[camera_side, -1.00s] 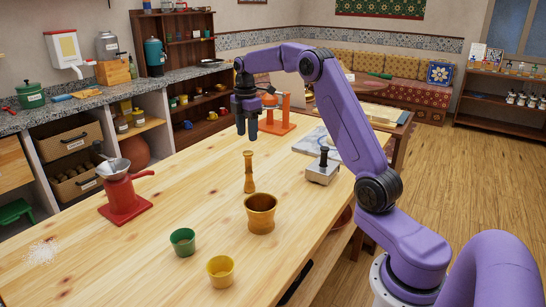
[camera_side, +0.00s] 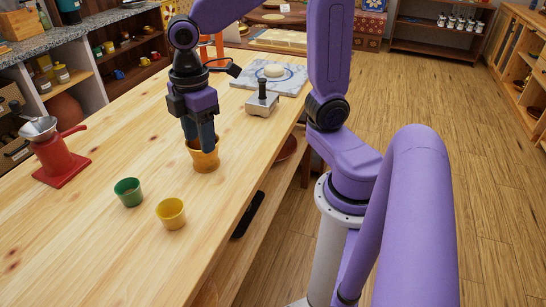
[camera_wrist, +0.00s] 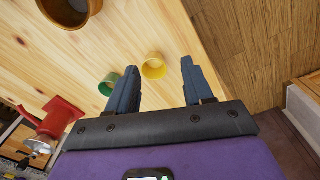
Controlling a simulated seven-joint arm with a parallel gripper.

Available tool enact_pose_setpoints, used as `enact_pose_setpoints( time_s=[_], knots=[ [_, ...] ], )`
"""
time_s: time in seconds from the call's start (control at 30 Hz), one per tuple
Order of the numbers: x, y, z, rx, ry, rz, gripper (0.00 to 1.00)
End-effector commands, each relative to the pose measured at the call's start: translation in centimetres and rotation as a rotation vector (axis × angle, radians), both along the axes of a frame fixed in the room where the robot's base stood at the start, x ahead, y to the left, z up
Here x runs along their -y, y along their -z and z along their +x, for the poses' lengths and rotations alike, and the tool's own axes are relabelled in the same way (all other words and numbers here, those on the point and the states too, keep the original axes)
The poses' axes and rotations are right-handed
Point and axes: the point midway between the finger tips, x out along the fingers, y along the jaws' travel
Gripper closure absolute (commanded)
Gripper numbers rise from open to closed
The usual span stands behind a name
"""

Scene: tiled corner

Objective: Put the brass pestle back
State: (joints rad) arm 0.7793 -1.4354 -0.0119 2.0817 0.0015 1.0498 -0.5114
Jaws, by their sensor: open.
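The brass mortar (camera_side: 206,160) stands on the wooden table, partly covered by my gripper in the side view. It also shows at the top left of the wrist view (camera_wrist: 68,22), cut by the frame edge. My gripper (camera_side: 198,142) points down, fingers apart, and overlaps the mortar's rim in the side view. I cannot tell whether it is over or beside the mortar. In the wrist view the two fingers (camera_wrist: 158,70) stand wide apart with nothing held between them. The brass pestle does not show in either current view; my gripper or the mortar may hide it.
A green cup (camera_side: 128,192) and a yellow cup (camera_side: 171,214) stand at the front. A red grinder (camera_side: 60,160) with a metal funnel stands left. A metal block with a black handle (camera_side: 262,104) and a marble board (camera_side: 290,80) lie behind right. The front-left table is clear.

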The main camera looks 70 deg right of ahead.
Motion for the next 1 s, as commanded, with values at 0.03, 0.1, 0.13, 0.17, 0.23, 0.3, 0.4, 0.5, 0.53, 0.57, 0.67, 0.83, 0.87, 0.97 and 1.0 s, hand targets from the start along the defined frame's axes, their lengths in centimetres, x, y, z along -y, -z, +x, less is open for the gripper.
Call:
enact_pose_setpoints(
  time_s=[0.03,0.1,0.13,0.17,0.23,0.3,0.4,0.5,0.53,0.57,0.67,0.83,0.87,0.97,1.0],
  knots=[
    [-0.2,0.3,-2.2,0.001,-0.001,0.002,0.49],
    [-0.3,0.8,-5.1,0.000,0.010,0.005,0.49],
    [-0.2,1.1,-6.2,0.000,0.016,0.006,0.49],
    [-0.1,1.3,-7.4,-0.001,0.021,0.007,0.49],
    [0.3,1.9,-9.7,-0.001,0.032,0.009,0.49],
    [0.8,2.5,-11.7,-0.003,0.043,0.011,0.49],
    [1.5,3.1,-13.6,-0.004,0.056,0.013,0.49],
    [2.0,3.5,-14.7,-0.005,0.065,0.015,0.49],
    [2.0,3.6,-14.8,-0.005,0.066,0.015,0.49],
    [2.1,3.6,-15.0,-0.005,0.067,0.015,0.49],
    [2.2,3.7,-15.1,-0.005,0.070,0.015,0.49],
    [2.1,3.7,-15.0,-0.005,0.070,0.014,0.49],
    [2.1,3.7,-15.0,-0.005,0.070,0.014,0.49],
    [2.1,3.7,-15.0,-0.005,0.070,0.014,0.49],
    [2.1,3.7,-15.0,-0.005,0.070,0.014,0.49]
  ],
)
